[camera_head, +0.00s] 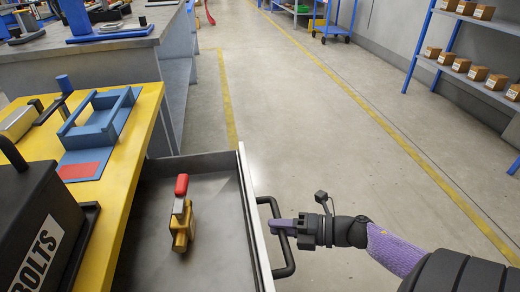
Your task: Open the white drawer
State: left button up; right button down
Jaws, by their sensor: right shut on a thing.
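The drawer (243,205) is pulled out from under the yellow-topped bench, with a white front edge and a grey inside. Its black handle (287,258) sticks out to the right of the front. My right gripper (284,226) is shut on this handle, its arm coming in from the lower right. A brass-coloured tool with a red grip (181,215) lies in the drawer. My left gripper is not in view.
The yellow bench top (130,150) holds a blue fixture (100,120) and a black box marked BOLTS (40,225). Another workbench (90,55) stands behind. Blue shelves (470,65) with small boxes stand at the right. The floor (310,110) right of the drawer is clear.

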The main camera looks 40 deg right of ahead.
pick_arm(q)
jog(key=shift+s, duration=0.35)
pick_arm(e)
jog(key=shift+s+d, duration=0.35)
jog(key=shift+d, duration=0.15)
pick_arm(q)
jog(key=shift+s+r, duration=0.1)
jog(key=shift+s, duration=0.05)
pick_arm(e)
jog(key=c, duration=0.5)
grip_release()
jog(key=shift+c, duration=0.2)
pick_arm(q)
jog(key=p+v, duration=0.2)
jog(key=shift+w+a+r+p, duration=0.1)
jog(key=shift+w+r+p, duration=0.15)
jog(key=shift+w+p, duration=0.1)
pick_arm(e)
jog(key=v, duration=1)
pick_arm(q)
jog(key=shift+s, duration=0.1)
